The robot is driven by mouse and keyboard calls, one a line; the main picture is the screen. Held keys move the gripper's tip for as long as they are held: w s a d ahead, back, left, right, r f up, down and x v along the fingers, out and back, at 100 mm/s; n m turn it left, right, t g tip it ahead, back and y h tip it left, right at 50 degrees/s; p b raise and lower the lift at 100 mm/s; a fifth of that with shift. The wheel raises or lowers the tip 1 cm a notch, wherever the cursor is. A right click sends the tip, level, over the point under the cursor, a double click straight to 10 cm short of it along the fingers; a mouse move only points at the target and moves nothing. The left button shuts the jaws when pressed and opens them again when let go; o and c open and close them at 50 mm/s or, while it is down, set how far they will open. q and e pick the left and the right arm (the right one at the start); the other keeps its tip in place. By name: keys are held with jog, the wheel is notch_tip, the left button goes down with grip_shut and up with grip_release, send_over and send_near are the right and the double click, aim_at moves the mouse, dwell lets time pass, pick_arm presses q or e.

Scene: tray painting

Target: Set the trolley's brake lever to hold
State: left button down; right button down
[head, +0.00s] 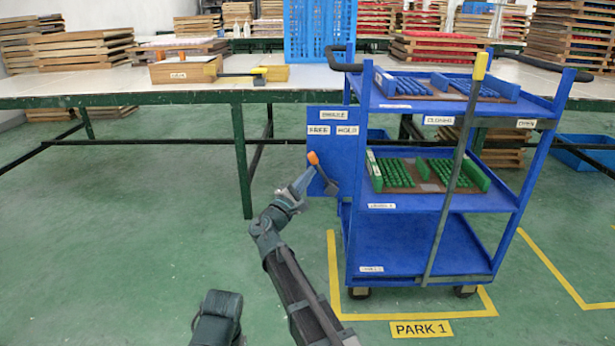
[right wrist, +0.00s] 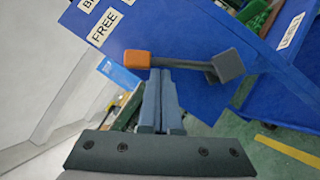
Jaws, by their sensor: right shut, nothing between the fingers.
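The blue trolley (head: 440,205) stands inside a yellow floor outline. On its left side is a blue brake panel (head: 322,118) with the labels BRAKE, FREE and HOLD. The brake lever has an orange knob (head: 313,158) and leans up and left, toward the FREE side. In the right wrist view the orange knob (right wrist: 137,60) joins a dark bar (right wrist: 185,63) to a grey pivot block (right wrist: 227,65). My right gripper (head: 306,178) is shut and empty, its tips (right wrist: 163,75) at the bar beside the knob. Whether they touch is unclear. My left gripper is not in view.
A yellow-topped upright bar (head: 480,66) crosses the trolley's front. Its shelves hold trays with blue and green parts. A long table (head: 180,95) with green legs stands behind. A PARK 1 label (head: 421,329) lies on the floor. The floor left of the trolley is clear.

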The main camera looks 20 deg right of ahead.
dwell(0.3)
jog(key=d+r+m+g+y+p, duration=0.1)
jog(key=d+m+p, duration=0.1)
jog(key=p, duration=0.2)
jog(key=s+d+r+m+g+p, duration=0.1)
jog(key=m+p, duration=0.2)
jog(key=p, duration=0.1)
jog(key=d+r+m+g+y+p, duration=0.1)
jog(key=d+m+g+p, duration=0.1)
jog(key=m+p, duration=0.1)
jog(key=shift+s+d+r+y+p, duration=0.3)
jog(key=shift+s+d+r+p, duration=0.1)
jog(key=shift+p, duration=0.5)
jog(key=shift+s+d+f+m+y+p, duration=0.1)
jog(key=shift+s+d+m+y+p, duration=0.05)
jog(key=shift+d+m+y+p, duration=0.6)
jog(key=shift+s+d+f, duration=0.15)
jog(key=shift+d+f, duration=0.1)
jog(key=shift+d, duration=0.2)
jog(key=shift+d, duration=0.1)
jog(key=shift+r, duration=0.1)
